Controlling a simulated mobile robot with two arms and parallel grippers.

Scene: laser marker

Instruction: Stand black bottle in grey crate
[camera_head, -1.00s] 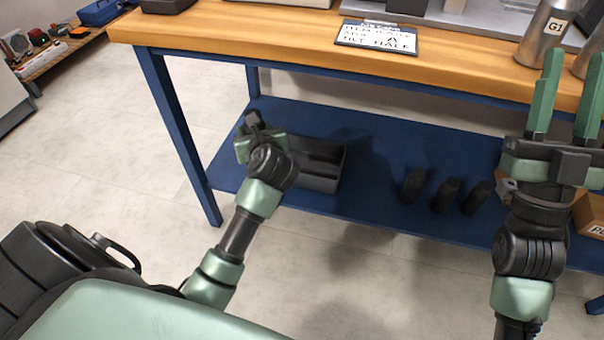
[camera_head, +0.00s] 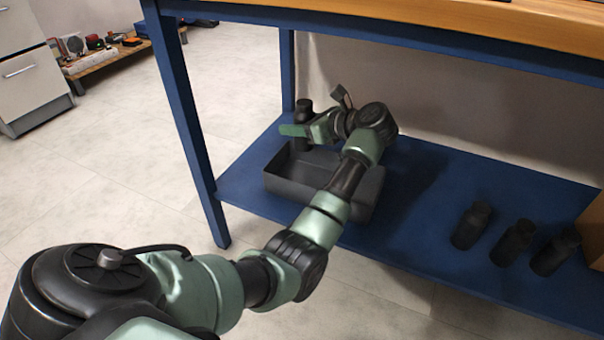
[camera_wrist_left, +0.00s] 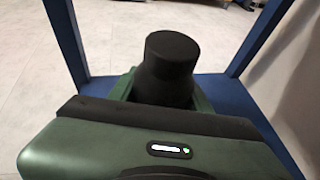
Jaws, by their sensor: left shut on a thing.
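My left gripper (camera_head: 297,131) is shut on a black bottle (camera_head: 303,108), which looks upright. In the left wrist view the bottle's dark cap and shoulder (camera_wrist_left: 172,68) stand up between the green fingers. The grey crate (camera_head: 285,188), dark and open-topped, sits on the blue lower shelf. The held bottle is at the crate's back left corner in the head view. I cannot tell whether its base is over the crate or just behind it. My left forearm hides part of the crate's right half. My right gripper is out of view.
Three more dark bottles (camera_head: 472,225) (camera_head: 512,243) (camera_head: 556,252) stand on the blue shelf (camera_head: 420,265) at the right. A cardboard box (camera_head: 594,230) is at the right edge. A blue table leg (camera_head: 190,130) rises left of the crate. The wooden tabletop (camera_head: 450,30) overhangs the shelf.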

